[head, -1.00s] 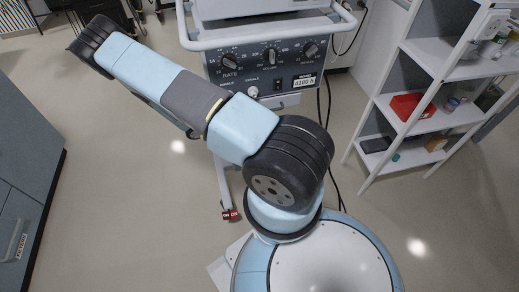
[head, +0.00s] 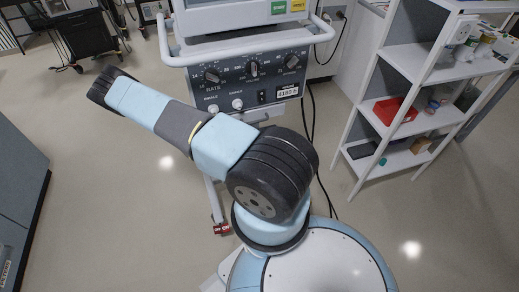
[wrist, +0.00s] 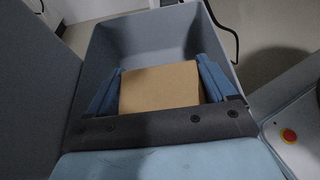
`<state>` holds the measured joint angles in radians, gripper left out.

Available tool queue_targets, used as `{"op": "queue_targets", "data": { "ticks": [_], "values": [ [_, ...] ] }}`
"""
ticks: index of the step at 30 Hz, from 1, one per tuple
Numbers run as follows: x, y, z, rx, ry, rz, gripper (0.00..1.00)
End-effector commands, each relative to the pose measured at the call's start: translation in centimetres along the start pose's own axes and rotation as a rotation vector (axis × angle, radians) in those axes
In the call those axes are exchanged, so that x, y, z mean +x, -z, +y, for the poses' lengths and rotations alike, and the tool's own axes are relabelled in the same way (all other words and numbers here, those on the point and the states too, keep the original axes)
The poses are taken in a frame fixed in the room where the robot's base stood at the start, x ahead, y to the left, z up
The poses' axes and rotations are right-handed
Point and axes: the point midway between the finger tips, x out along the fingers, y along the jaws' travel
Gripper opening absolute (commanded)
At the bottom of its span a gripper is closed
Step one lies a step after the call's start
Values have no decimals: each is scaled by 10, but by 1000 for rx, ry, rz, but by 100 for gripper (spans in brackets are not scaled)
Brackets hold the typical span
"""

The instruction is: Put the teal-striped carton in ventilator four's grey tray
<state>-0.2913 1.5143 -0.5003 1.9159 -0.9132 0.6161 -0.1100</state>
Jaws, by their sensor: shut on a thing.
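A plain brown cardboard carton (wrist: 160,88) sits between the blue fingers of my gripper (wrist: 160,78) in the wrist view. My gripper is shut on it. No teal stripe shows on the face in sight. Behind and around the carton is a deep grey open-topped bin (wrist: 110,40); I cannot tell whether the carton touches its floor, or whose bin it is. In the head view a ventilator (head: 250,80) with dials and a white rail stands ahead. My gripper and the carton are out of sight there.
A white shelf rack (head: 415,125) with a red bin (head: 395,111) and small items stands at the right. A black cable (head: 313,150) hangs beside the ventilator. A grey cabinet (head: 20,200) is at the left edge. The floor between is clear.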

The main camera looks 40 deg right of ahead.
Motion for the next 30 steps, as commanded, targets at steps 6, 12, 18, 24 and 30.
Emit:
{"op": "queue_targets", "data": {
  "ticks": [6,12,18,24,30],
  "values": [
    [16,1,-1,0,2,-2,50],
    [44,8,0,0,1,-1,50],
    [50,10,0,1,1,0,50],
    [50,12,0,1,1,0,50],
    [50,12,0,1,1,0,100]
  ]
}}
